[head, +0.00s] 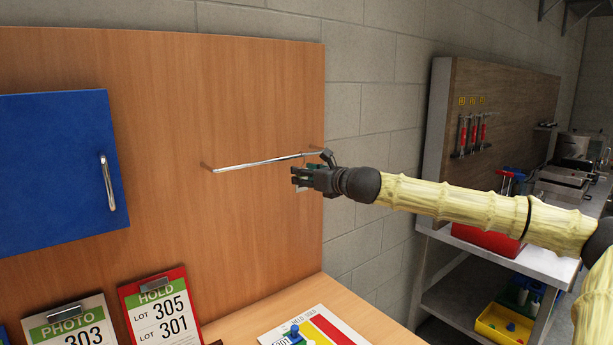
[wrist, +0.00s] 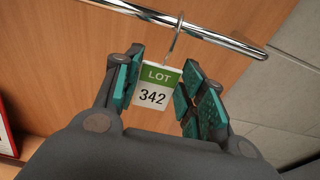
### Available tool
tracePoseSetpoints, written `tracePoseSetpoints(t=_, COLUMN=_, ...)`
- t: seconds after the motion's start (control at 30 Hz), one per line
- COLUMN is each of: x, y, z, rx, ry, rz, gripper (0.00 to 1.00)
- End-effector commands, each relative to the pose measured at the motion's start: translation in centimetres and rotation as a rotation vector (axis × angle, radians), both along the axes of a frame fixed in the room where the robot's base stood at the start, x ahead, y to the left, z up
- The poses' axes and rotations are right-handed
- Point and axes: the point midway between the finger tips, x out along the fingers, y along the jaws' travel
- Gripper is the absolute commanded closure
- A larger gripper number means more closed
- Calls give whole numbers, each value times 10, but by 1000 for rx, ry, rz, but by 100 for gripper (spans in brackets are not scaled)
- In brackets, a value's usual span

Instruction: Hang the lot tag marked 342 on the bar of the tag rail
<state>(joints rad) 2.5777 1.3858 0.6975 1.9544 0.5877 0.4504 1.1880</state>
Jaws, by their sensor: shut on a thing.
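The lot tag (wrist: 152,96) is white with a green LOT band and the number 342. In the wrist view it sits between the two teal-padded fingers of my gripper (wrist: 160,84), which is shut on it. Its thin hook (wrist: 177,47) rises to the bar of the tag rail (wrist: 195,32). I cannot tell whether the hook goes around the bar or only overlaps it in the picture. In the head view the chrome bar (head: 258,162) stands out along the wooden panel, and my gripper (head: 300,178) is just below its right part. The tag is mostly hidden there.
A blue cabinet (head: 50,175) with a metal handle hangs left of the rail. HOLD (head: 158,308) and PHOTO (head: 68,325) clipboards stand below. A printed sheet (head: 325,328) with a blue item (head: 294,333) lies on the wooden counter. The panel around the bar is clear.

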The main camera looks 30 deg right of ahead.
Motion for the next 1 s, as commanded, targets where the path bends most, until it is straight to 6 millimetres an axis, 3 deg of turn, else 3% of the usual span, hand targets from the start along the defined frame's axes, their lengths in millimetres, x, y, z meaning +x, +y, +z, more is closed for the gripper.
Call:
tracePoseSetpoints(t=0.2, x=0, y=0, z=0, rx=0, ry=0, rz=0, gripper=75)
tracePoseSetpoints(t=0.23, x=0, y=0, z=0, rx=0, ry=0, rz=0, gripper=54)
tracePoseSetpoints(t=0.33, x=0, y=0, z=0, rx=0, ry=0, rz=0, gripper=36)
tracePoseSetpoints(t=0.37, x=0, y=0, z=0, rx=0, ry=0, rz=0, gripper=35)
tracePoseSetpoints(t=0.77, x=-3, y=0, z=1, rx=0, ry=-1, rz=0, gripper=35)
tracePoseSetpoints(t=1.0, x=-22, y=-3, z=4, rx=4, ry=-3, rz=0, gripper=35)
